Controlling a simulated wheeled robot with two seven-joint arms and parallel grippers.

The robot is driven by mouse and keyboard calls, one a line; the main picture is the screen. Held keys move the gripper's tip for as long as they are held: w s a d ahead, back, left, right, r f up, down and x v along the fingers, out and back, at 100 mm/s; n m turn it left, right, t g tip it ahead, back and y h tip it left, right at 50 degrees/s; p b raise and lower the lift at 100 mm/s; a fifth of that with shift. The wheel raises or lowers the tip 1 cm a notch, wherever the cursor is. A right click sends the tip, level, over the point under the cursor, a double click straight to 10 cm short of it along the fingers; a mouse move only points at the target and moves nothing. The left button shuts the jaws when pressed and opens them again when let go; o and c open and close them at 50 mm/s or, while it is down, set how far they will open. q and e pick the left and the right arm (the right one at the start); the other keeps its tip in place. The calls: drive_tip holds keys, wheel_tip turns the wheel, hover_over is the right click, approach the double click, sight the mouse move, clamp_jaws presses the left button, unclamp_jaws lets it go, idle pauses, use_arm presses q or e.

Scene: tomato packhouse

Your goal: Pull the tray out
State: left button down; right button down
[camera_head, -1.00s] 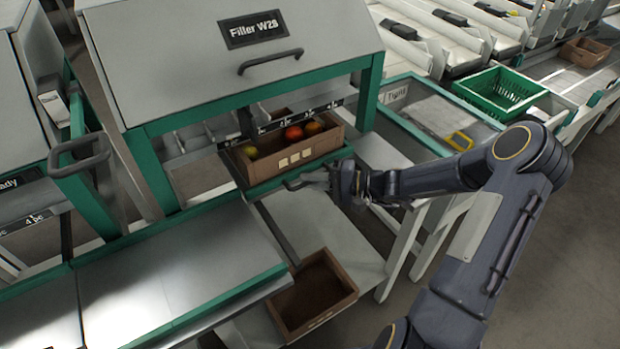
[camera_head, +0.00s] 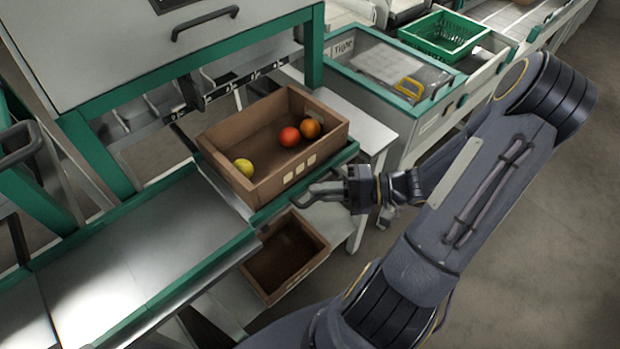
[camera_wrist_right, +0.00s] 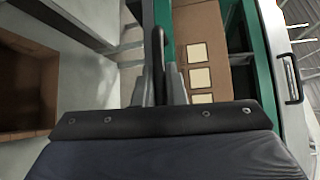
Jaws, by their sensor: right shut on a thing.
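The tray (camera_head: 268,211) is a pull-out shelf with a green front rim. It sticks out from under the filler and carries a brown crate (camera_head: 262,188). A yellow, a red and an orange tomato lie in the crate. My right gripper (camera_head: 338,189) is shut on the dark handle (camera_head: 308,195) at the tray's front. In the right wrist view the handle (camera_wrist_right: 158,48) stands between the fingers (camera_wrist_right: 160,88), beside the green rim (camera_wrist_right: 165,14) and the crate's wall with pale labels (camera_wrist_right: 200,30). My left gripper is out of view.
A second brown crate (camera_head: 297,286) sits low below the tray. A grey bench top (camera_head: 130,255) with a green edge lies to the left. A green basket (camera_head: 412,33) stands at the back right. Open floor (camera_head: 540,230) lies at the right.

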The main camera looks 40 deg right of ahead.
drive_tip(key=shift+s, duration=0.5)
drive_tip(key=c, duration=1.5)
unclamp_jaws()
drive_tip(key=shift+d, duration=0.1)
drive_tip(key=shift+d, duration=0.1)
drive_tip(key=v, duration=0.7)
drive_tip(key=shift+s+d+p, duration=0.2)
drive_tip(key=shift+p, duration=0.15)
